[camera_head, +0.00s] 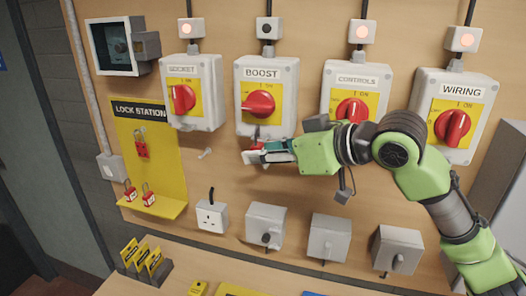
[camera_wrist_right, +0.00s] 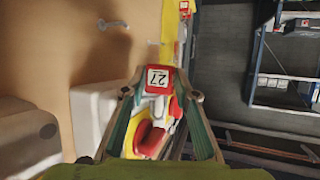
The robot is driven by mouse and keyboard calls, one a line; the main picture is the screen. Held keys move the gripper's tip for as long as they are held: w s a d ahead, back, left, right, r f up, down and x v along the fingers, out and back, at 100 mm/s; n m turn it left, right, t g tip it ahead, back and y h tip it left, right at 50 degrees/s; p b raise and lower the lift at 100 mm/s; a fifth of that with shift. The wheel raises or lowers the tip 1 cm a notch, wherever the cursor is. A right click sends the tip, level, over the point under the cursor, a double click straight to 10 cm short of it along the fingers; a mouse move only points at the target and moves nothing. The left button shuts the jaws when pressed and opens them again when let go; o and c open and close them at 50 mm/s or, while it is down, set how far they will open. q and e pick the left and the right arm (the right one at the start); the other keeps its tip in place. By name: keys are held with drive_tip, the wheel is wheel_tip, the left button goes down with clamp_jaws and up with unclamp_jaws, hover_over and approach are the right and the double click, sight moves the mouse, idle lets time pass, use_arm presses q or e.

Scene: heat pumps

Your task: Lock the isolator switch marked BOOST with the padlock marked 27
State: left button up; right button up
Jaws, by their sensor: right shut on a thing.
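The isolator switch marked BOOST (camera_head: 281,75) is a grey box with a yellow plate and a red knob (camera_head: 258,104), whose grip lies about level. My right gripper (camera_head: 256,153) is just below this box, shut on a red padlock. In the right wrist view the padlock (camera_wrist_right: 159,77) shows the number 27 between the fingertips (camera_wrist_right: 162,92). A red knob on a yellow plate (camera_wrist_right: 150,138) shows beyond the fingers there. I cannot tell whether the shackle is through the switch. My left gripper is out of view.
Switches SOCKET (camera_head: 206,75), CONTROLS (camera_head: 360,75) and WIRING (camera_head: 470,85) share the wall. Their lamps glow; the BOOST lamp (camera_head: 266,29) is dark. The yellow lock station (camera_head: 160,175) holds more red padlocks. Grey boxes and a wall socket (camera_head: 212,216) sit below the switches.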

drive_tip(key=shift+w+d, duration=0.2)
drive_tip(key=shift+w, duration=0.05)
idle(0.4)
drive_tip(key=shift+w+f+b, duration=0.1)
drive_tip(key=shift+f+b, duration=0.35)
drive_tip(key=shift+f, duration=0.35)
drive_tip(key=shift+f, duration=0.45)
drive_tip(key=o, duration=1.2)
